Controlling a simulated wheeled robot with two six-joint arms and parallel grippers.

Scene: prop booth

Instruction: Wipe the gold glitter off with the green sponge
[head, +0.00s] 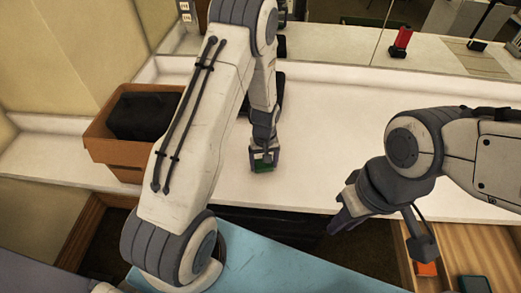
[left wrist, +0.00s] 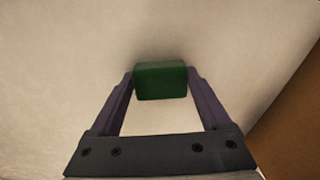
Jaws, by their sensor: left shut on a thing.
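The green sponge (head: 264,168) is held between the fingers of my left gripper (head: 263,158), low over the white counter (head: 320,120). In the left wrist view the sponge (left wrist: 160,82) sits between the two purple fingertips of the gripper (left wrist: 160,76), with pale counter surface behind it. I cannot tell whether the sponge touches the counter. I can make out no gold glitter in either view; my left arm hides part of the counter. My right gripper (head: 346,212) hangs at the counter's front edge, away from the sponge; its finger gap is unclear.
A brown box (head: 113,148) with a black item (head: 143,116) stands left of my left arm. A red object (head: 401,40) stands at the back right. An open wooden drawer (head: 475,258) at lower right holds an orange item (head: 427,268). The counter's middle right is clear.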

